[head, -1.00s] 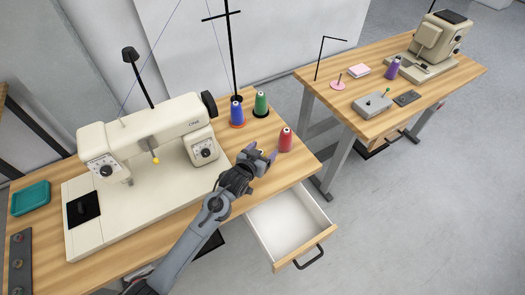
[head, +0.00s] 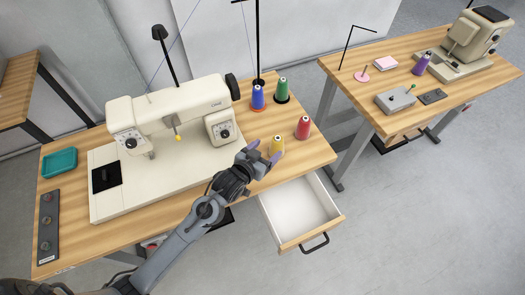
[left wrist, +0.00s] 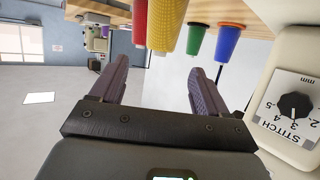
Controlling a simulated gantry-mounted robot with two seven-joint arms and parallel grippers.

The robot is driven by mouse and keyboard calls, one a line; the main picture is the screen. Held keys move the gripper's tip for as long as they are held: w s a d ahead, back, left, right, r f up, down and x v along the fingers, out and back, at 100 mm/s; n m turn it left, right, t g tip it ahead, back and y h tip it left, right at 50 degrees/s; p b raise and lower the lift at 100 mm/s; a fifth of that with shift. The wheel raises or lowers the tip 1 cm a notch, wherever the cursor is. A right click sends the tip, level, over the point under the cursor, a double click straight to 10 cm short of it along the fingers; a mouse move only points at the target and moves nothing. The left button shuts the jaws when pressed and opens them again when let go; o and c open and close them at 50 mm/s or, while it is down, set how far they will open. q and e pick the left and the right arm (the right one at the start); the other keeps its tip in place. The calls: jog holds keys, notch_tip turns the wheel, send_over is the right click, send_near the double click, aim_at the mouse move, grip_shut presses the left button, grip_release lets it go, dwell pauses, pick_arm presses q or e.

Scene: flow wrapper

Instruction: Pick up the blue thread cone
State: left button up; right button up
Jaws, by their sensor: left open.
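The blue thread cone (head: 258,98) stands upright on the table, right of the sewing machine's head and left of the green cone (head: 282,88). In the left wrist view, which shows the table upside down, the blue cone (left wrist: 227,45) is at upper right, past the right finger. My left gripper (head: 264,154) is open and empty, on the near side of the yellow cone (head: 278,145), apart from the blue one. The yellow cone (left wrist: 168,27) lies ahead, between the finger directions in the wrist view. My right gripper is not in view.
The red cone (head: 303,128) stands right of the yellow one. The sewing machine (head: 165,106) is close on the left. A thread stand pole (head: 257,45) rises behind the cones. An open drawer (head: 300,213) sticks out below the table front.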

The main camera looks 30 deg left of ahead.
pick_arm(q)
jog(key=s+f+g, duration=0.1)
jog(key=s+g, duration=0.2)
jog(key=s, duration=0.6)
jog(key=s+a+f+g, duration=0.1)
jog(key=s+g, duration=0.3)
jog(key=s, duration=0.6)
jog(key=s+f+g+y, duration=0.1)
jog(key=s+f+g, duration=0.1)
jog(key=s, duration=0.7)
jog(key=shift+s+a+f+m+g, duration=0.2)
jog(key=shift+s+a+m+g, duration=0.15)
jog(key=shift+g, duration=0.35)
jog(key=shift+w+d, duration=0.1)
jog(key=shift+d, duration=0.05)
